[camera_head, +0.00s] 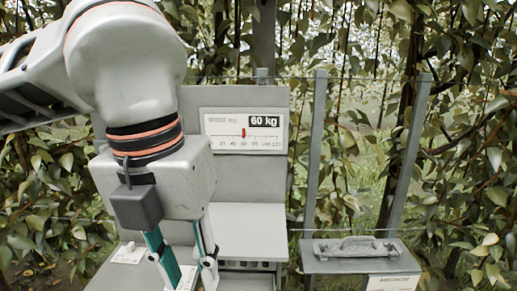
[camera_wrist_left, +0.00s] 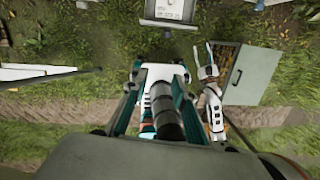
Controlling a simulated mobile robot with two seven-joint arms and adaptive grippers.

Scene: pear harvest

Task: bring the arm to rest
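My left gripper (camera_head: 184,285) points down in front of the grey scale in the head view. The fingertips are low in the head view, over the scale's lower front part. A white and dark jointed part (camera_wrist_left: 212,100) with two thin prongs shows right of it in the wrist view. It looks like my right arm, but its gripper state is unclear. The right gripper is not in the head view.
The grey scale (camera_head: 245,232) has a dial panel (camera_head: 245,144) with a "60 kg" sign and a red marker. A small grey stand (camera_head: 318,264) with a grey handled piece (camera_head: 360,246) stands at the right. Posts and leafy trees are behind. The wrist view shows a grey panel (camera_wrist_left: 252,75) over grass.

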